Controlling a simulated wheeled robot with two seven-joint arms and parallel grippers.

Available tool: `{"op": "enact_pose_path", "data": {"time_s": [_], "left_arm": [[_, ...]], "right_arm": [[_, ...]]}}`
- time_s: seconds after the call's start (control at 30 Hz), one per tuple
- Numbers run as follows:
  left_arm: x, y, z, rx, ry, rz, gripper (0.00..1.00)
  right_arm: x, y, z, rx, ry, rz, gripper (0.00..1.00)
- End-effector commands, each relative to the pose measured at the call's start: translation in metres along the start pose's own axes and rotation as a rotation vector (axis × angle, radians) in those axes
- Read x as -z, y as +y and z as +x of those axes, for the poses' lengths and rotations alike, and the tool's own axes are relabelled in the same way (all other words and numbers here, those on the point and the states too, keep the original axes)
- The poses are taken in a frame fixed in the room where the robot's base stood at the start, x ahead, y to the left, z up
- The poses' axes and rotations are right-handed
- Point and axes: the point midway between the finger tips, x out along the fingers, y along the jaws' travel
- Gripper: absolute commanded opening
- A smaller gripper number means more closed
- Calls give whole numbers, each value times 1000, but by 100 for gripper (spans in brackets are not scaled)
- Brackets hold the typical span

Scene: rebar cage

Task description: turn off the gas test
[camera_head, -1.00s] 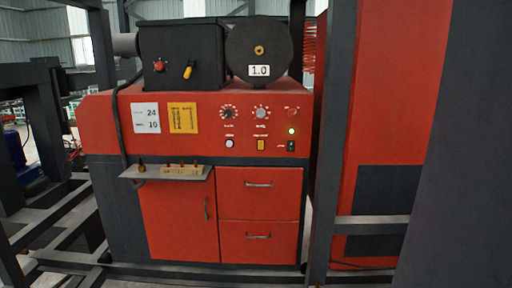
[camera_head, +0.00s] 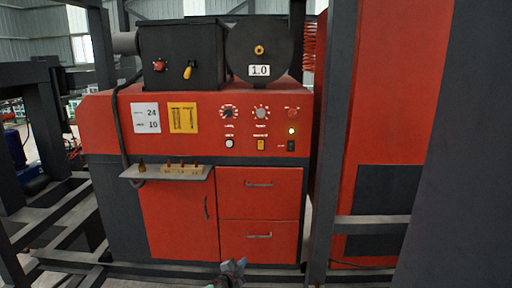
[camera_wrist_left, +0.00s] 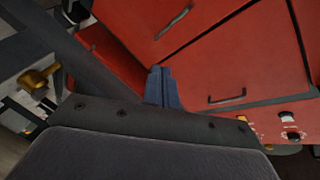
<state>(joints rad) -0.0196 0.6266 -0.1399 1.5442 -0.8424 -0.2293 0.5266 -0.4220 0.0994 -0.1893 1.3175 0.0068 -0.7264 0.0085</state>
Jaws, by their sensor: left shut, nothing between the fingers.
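The red machine's control panel (camera_head: 260,128) has two round dials, the left dial (camera_head: 228,113) and the right dial (camera_head: 261,113). Below them are a white round button (camera_head: 229,143), a yellow switch (camera_head: 261,145) and a black switch (camera_head: 291,146). A small lamp (camera_head: 292,131) glows yellow above the black switch. No label naming a gas test is readable. My left gripper (camera_head: 234,266) shows at the bottom of the head view, in front of the lower drawer and well below the panel. Its fingers (camera_wrist_left: 162,88) are shut and empty in the left wrist view. My right gripper is not seen.
A small shelf (camera_head: 166,173) with several small fittings juts out at the front left. A black box (camera_head: 180,56) with a red knob and yellow lever stands on top. A dark post (camera_head: 331,140) rises right of the panel. Drawer handles (camera_head: 259,184) protrude.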

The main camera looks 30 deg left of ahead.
Motion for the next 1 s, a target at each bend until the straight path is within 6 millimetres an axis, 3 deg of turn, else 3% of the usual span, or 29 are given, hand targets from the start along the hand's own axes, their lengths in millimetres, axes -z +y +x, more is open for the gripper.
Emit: {"op": "enact_pose_path", "data": {"time_s": [0.03,0.2,0.4,0.5,0.6,0.7,0.8,1.0], "left_arm": [[17,-41,12,27,53,49,0],[73,-156,36,87,216,216,0],[136,-277,43,121,354,428,0],[162,-325,40,127,393,524,0],[179,-361,36,128,414,602,0],[190,-385,32,127,423,654,0],[196,-397,30,128,426,681,0],[198,-401,29,126,427,690,0]], "right_arm": [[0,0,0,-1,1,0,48],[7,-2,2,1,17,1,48],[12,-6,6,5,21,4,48],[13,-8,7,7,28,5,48],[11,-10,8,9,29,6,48],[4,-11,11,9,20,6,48],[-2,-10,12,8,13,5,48],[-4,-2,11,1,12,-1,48]]}}
